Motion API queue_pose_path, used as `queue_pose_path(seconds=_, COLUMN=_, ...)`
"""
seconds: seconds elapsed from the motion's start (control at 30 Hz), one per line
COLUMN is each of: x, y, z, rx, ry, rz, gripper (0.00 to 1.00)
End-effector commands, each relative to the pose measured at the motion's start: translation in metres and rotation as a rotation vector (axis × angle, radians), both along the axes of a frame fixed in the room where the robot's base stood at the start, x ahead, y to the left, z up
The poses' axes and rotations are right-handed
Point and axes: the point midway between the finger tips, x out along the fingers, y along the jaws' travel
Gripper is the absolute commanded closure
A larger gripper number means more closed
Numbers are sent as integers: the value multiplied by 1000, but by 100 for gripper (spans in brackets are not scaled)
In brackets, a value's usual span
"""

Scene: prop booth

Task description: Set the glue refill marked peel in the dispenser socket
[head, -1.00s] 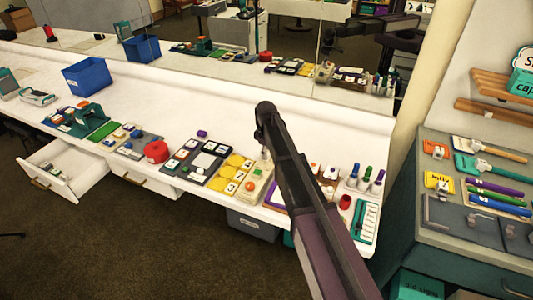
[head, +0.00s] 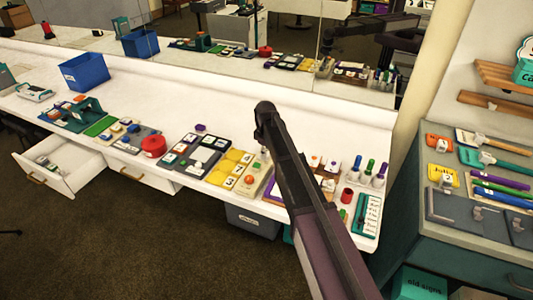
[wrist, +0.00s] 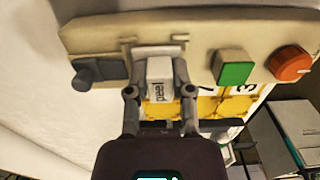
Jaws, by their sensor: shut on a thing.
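The glue refill (wrist: 158,66), a pale block with "peel" on its face, is between the fingers of my gripper (wrist: 160,82) in the wrist view. My gripper is shut on it. The beige dispenser (wrist: 200,37) lies just beyond, and the refill is at its grey-framed socket (wrist: 128,50). I cannot tell how deep the refill sits or whether it touches the socket floor. In the head view the dispenser (head: 254,186) is partly hidden behind my arm, and my gripper and the refill cannot be made out.
On the dispenser are a green square button (wrist: 234,70), an orange dial (wrist: 290,63) and a dark grey knob (wrist: 98,73). Yellow numbered pads (head: 231,168) lie close beside it. A red round thing (head: 153,146) and a blue bin (head: 85,72) stand farther left.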

Motion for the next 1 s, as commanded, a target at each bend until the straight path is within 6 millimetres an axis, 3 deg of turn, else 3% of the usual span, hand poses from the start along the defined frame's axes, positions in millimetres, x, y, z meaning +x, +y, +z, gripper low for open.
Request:
queue_pose_path(seconds=0.13, x=0, y=0, z=0, rx=0, ry=0, rz=0, gripper=100)
queue_pose_path(seconds=0.17, x=0, y=0, z=0, rx=0, ry=0, rz=0, gripper=64)
queue_pose_path(seconds=0.27, x=0, y=0, z=0, rx=0, ry=0, rz=0, gripper=34)
queue_pose_path(seconds=0.3, x=0, y=0, z=0, rx=0, ry=0, rz=1, gripper=30)
queue_pose_path(seconds=1.0, x=0, y=0, z=0, rx=0, ry=0, rz=1, gripper=30)
